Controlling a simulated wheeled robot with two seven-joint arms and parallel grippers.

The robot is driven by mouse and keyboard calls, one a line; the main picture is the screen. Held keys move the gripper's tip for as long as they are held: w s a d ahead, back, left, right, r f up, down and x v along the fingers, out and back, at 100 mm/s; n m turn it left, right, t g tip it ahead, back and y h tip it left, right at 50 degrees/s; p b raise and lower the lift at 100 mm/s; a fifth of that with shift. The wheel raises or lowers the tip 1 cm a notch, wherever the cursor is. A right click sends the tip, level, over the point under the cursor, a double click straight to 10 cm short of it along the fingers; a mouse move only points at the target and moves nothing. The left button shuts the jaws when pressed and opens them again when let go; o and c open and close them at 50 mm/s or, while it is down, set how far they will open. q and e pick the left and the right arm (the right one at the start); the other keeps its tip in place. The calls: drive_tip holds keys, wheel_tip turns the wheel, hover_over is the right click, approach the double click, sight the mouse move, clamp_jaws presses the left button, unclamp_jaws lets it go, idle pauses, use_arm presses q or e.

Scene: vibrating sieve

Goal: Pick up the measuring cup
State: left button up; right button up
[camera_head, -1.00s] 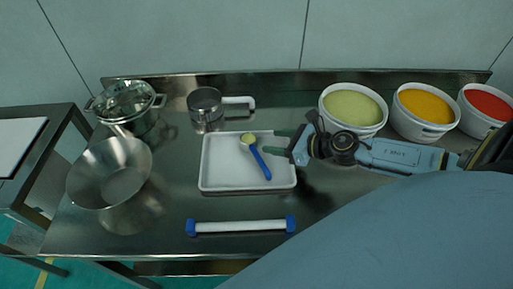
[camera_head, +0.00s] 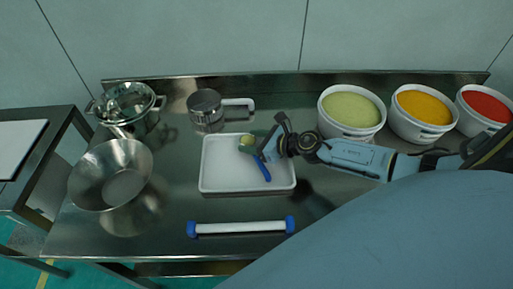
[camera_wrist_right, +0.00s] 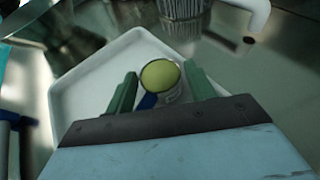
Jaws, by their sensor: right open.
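The measuring cup (camera_head: 247,140), a small round cup holding pale green-yellow stuff with a blue handle, lies in the white tray (camera_head: 210,178). Its handle (camera_head: 262,168) points toward the tray's lower right. My right gripper (camera_head: 250,147) is open over the tray and hides the middle of the handle. In the right wrist view, the cup (camera_wrist_right: 161,76) shows between and just beyond the two green fingers, with part of the blue handle (camera_wrist_right: 148,101) between them. I cannot tell whether the fingers touch it. My left gripper is out of view.
A metal sieve cup (camera_head: 206,106) with a white handle stands behind the tray. Bowls of green (camera_head: 352,108), yellow (camera_head: 424,107) and red (camera_head: 488,105) stand at right. A blue-ended white bar (camera_head: 240,227) lies in front.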

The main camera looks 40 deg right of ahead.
drive_tip(key=shift+c, duration=0.4)
drive_tip(key=c, duration=0.7)
drive_tip(key=shift+r, duration=0.1)
